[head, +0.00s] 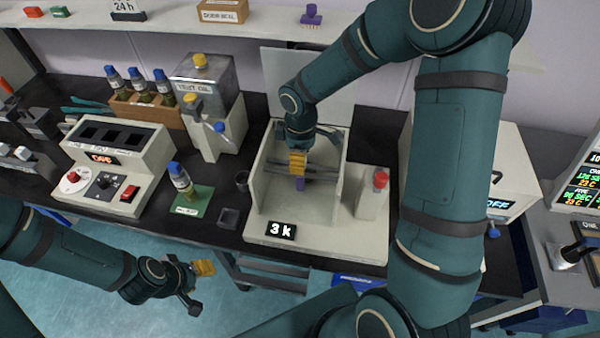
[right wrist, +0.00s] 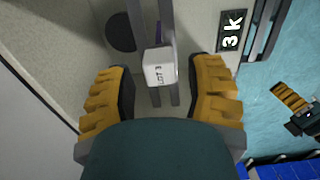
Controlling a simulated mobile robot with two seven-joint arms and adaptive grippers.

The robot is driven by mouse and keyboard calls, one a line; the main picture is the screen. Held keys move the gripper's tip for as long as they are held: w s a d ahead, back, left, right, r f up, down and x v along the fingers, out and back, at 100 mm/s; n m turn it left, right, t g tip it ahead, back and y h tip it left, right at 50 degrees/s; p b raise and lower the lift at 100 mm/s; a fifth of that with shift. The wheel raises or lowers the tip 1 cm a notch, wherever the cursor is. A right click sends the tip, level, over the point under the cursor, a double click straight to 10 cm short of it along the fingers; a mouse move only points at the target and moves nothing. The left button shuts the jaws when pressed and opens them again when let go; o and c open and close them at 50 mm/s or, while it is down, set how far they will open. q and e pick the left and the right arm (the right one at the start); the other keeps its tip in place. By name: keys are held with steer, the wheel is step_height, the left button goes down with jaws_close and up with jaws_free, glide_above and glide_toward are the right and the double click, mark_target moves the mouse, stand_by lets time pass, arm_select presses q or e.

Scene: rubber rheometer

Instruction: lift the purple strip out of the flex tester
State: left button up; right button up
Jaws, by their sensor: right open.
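The flex tester (head: 335,245) is a pale, open-fronted machine with a "3 k" display (head: 282,230), on the bench in the middle of the head view. The purple strip (head: 300,184) shows below my right gripper (head: 298,163), by the grey bars inside the tester. In the right wrist view a white tag reading "LOT 3" (right wrist: 160,68) sits between the open yellow fingers of my right gripper (right wrist: 160,95), with gaps on both sides. Most of the strip is hidden there. My left gripper (head: 203,270) is low in front of the bench, away from the tester; its opening is unclear.
A red-topped button post (head: 375,190) stands right of the tester's opening. The tester's side walls flank my right gripper closely. Left are a small dark cup (head: 243,180), a green mat with a bottle (head: 193,205) and a control box (head: 118,165). A white box (head: 480,160) stands right.

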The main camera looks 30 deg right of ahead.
jaws_close()
steer(key=shift+r, duration=0.1)
step_height(320, 180, up, 9)
steer(key=p, duration=0.7)
steer(key=shift+r, duration=1.3)
